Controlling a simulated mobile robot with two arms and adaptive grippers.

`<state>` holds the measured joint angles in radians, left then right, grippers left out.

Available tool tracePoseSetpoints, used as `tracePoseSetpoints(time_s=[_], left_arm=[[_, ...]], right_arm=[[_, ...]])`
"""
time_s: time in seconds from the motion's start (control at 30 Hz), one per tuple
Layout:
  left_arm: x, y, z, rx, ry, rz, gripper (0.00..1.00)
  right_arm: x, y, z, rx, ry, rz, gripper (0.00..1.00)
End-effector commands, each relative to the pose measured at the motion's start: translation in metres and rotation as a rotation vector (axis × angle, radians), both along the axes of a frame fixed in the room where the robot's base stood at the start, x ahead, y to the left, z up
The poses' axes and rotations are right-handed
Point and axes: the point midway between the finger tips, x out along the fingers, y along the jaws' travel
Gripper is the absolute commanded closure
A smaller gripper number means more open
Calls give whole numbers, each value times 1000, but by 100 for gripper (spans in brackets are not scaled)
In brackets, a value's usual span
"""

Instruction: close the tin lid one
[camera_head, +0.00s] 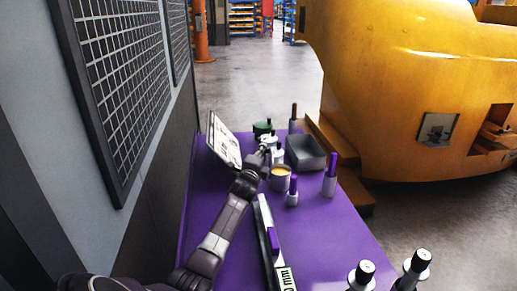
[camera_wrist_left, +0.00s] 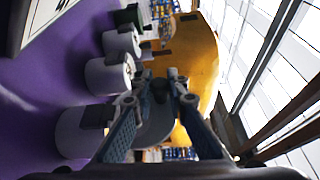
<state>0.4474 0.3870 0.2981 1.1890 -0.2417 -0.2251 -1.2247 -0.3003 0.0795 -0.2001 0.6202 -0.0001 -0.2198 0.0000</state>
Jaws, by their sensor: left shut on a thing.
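An open tin (camera_head: 280,180) with yellowish contents stands upright on the purple table. My left gripper (camera_head: 266,146) is just behind and left of it, above the table. In the left wrist view the gripper's fingers (camera_wrist_left: 162,92) are closed on a round grey lid (camera_wrist_left: 156,128), partly hidden by the fingers. In the head view the lid is too small to make out. My right gripper is not in view.
A grey tray (camera_head: 318,150) stands right of the gripper. A green tin (camera_head: 262,128) is behind it and a white board (camera_head: 224,142) leans at the left. Purple-handled tools (camera_head: 331,175) stand at the right.

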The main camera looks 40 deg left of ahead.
Motion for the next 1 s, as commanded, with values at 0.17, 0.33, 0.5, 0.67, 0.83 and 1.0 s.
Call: tracePoseSetpoints(time_s=[0.17,0.33,0.5,0.67,0.83,1.0], left_arm=[[7,-5,5,75,94,0,100],[12,-9,5,123,156,0,100],[14,-11,4,151,191,0,100],[15,-12,2,161,204,0,100],[15,-12,2,162,205,0,100],[15,-12,2,161,204,-1,85]], right_arm=[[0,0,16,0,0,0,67],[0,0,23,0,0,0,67],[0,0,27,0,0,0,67],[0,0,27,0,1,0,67],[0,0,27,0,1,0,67],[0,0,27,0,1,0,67]])
